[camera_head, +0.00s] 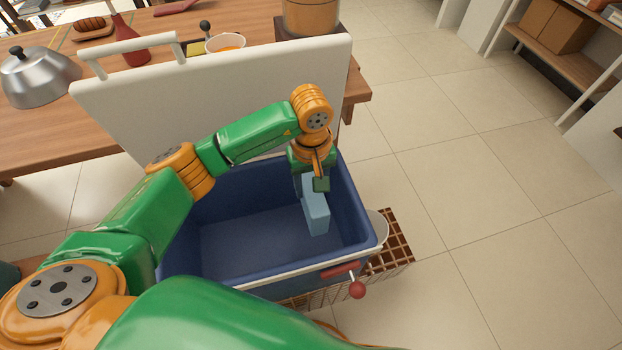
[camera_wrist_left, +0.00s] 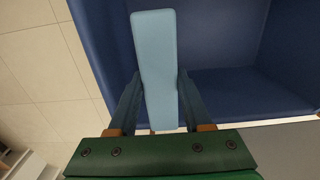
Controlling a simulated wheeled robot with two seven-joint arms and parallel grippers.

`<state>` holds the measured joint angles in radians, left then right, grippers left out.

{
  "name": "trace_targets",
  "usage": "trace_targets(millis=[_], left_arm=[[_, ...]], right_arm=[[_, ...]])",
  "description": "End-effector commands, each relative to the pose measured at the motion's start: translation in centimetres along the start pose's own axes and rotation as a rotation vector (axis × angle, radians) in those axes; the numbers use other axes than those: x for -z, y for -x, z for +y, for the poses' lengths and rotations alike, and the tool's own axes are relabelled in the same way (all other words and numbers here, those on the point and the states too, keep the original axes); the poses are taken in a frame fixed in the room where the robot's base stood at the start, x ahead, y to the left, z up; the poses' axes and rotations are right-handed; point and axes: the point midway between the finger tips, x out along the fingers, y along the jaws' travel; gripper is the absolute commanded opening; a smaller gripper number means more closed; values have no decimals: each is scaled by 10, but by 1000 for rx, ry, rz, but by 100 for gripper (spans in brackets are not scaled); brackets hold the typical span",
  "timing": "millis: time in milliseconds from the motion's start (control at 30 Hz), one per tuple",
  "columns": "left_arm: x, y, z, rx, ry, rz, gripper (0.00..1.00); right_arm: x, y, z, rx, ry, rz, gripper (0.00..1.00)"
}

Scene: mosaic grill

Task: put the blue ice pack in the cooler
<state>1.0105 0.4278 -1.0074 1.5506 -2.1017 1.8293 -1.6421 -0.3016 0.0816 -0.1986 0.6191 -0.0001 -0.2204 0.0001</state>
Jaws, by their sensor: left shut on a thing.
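The light blue ice pack (camera_head: 316,208) hangs upright inside the right part of the cooler, whose rim (camera_head: 265,275) shows along the front. My left gripper (camera_head: 312,190) is shut on the pack's upper end. In the left wrist view the ice pack (camera_wrist_left: 158,65) is held between the two fingers of my left gripper (camera_wrist_left: 158,100). The cooler's white lid (camera_head: 215,95) stands open at the back. I cannot tell whether the pack touches the cooler floor. My right gripper is not in view.
A wooden table (camera_head: 40,130) behind the lid holds a metal dome (camera_head: 38,75), a red bottle (camera_head: 128,40) and a bowl (camera_head: 225,43). Tiled floor (camera_head: 480,180) to the right is clear.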

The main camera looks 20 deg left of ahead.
Motion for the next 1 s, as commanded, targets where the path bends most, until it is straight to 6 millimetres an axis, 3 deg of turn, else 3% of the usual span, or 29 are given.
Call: trace_targets(millis=[100, 1000], left_arm=[[0, -25, 0, -1, 1, -2, 0], [0, -165, 0, -1, -1, 1, 0]], right_arm=[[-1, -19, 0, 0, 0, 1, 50], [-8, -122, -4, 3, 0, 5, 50]])
